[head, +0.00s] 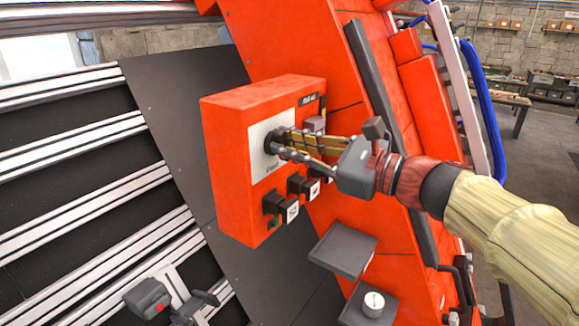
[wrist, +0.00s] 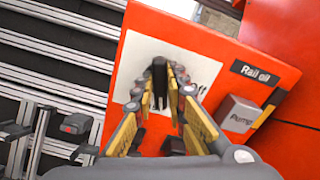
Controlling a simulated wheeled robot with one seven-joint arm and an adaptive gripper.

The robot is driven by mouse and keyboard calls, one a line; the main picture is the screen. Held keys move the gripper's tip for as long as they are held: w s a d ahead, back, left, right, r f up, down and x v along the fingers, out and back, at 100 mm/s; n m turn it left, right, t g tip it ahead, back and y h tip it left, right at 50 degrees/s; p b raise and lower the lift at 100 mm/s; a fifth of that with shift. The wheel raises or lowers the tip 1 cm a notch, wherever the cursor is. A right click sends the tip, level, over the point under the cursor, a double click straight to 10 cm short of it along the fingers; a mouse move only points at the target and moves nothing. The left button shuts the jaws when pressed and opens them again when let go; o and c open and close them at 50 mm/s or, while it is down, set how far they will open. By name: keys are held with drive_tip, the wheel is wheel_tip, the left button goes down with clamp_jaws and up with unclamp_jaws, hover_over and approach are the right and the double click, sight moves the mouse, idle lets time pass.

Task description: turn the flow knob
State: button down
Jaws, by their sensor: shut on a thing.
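The flow knob (head: 269,141) is a dark knob on a white plate (head: 262,165) on the front of an orange control box. In the wrist view the knob (wrist: 159,84) is a narrow dark bar, standing close to upright in the picture. My gripper (head: 277,144) reaches in from the right and is shut on the knob, one finger on each side. In the wrist view my gripper's fingertips (wrist: 161,76) close around it. The fingers partly hide the knob and the lettering on the plate; only "oft" or similar shows.
A grey "Pump" button (wrist: 240,115) and a "Rail oil" label (wrist: 257,72) are right of the plate. Switches (head: 290,211) sit below it on the box. Metal rails (head: 80,145) lie to the left.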

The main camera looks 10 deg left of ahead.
drive_tip(key=n+b, duration=0.4)
drive_tip(key=b, duration=0.2)
drive_tip(key=n+b, duration=0.5)
drive_tip(key=b, duration=0.2)
drive_tip(key=f+n+b, duration=0.1)
drive_tip(key=n+b, duration=0.3)
drive_tip(key=b, duration=0.2)
drive_tip(key=shift+s+a+b, duration=0.1)
drive_tip(key=shift+s+b, duration=0.1)
drive_tip(key=shift+b, duration=0.15)
drive_tip(key=shift+r+n, duration=0.1)
drive_tip(key=shift+n, duration=0.4)
drive_tip(key=c, duration=1.9)
unclamp_jaws()
drive_tip(key=shift+o, duration=0.5)
drive_tip(key=v, duration=1.2)
